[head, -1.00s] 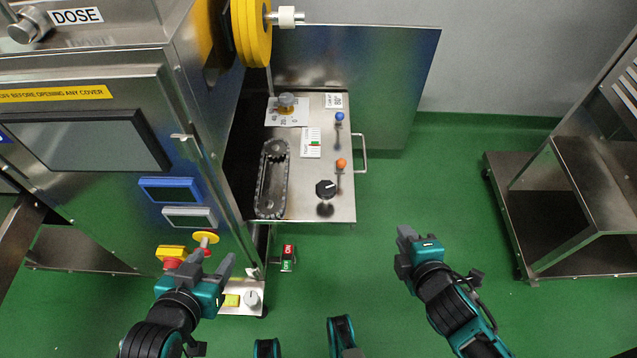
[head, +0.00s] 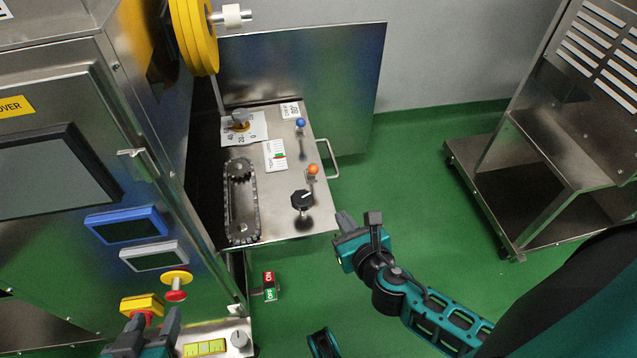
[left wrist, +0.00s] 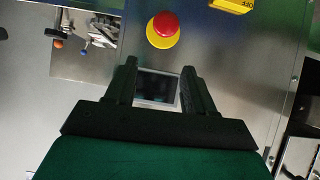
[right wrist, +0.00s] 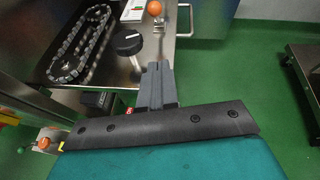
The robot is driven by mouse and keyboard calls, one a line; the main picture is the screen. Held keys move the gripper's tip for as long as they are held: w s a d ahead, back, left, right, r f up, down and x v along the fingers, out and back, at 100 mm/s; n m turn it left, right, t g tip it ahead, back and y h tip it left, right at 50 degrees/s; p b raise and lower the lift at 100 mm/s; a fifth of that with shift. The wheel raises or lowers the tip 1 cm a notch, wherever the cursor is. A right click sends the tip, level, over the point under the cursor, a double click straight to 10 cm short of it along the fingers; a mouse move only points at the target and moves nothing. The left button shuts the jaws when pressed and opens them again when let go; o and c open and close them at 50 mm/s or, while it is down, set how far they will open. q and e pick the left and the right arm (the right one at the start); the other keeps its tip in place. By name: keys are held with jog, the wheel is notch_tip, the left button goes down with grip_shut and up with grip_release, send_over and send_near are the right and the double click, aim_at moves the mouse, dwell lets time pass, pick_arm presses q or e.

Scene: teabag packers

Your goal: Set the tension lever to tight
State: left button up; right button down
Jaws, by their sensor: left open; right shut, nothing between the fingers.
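The drawer panel (head: 285,222) carries two ball-topped levers, one with an orange ball (head: 313,169) and one with a blue ball (head: 300,122). A small label with green and red marks (head: 275,155) lies left of the orange lever; I cannot tell for certain which lever sets tension. My right gripper (head: 346,222) is shut and empty, just off the panel's front right corner, apart from the levers. In the right wrist view the orange ball (right wrist: 154,8) is beyond the fingertips (right wrist: 160,72). My left gripper (head: 148,334) is open and empty by the machine's front, partly cut off.
A black knob (head: 302,200) stands in front of the orange lever, with a chain loop (head: 241,205) to its left. A handle (head: 329,158) sticks out on the panel's right. A red emergency button (left wrist: 163,25) is near my left gripper. A steel cart (head: 490,185) stands right.

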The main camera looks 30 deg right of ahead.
aim_at(312, 170)
jog(key=shift+w, duration=0.1)
jog(key=b+x, duration=0.3)
jog(key=x, duration=0.7)
jog(key=shift+w+f, duration=0.15)
jog(key=shift+f, duration=0.05)
jog(key=shift+w+r+p, duration=0.35)
jog(key=shift+w+r, duration=0.45)
jog(key=shift+w, duration=0.3)
jog(key=shift+w+r, duration=0.15)
jog(key=shift+w, duration=0.35)
jog(key=shift+w+r+p, duration=0.1)
jog(key=shift+r+p, duration=0.35)
jog(key=shift+p, duration=0.55)
jog(key=shift+d+f+g+p, duration=0.1)
jog(key=shift+g+p, duration=0.2)
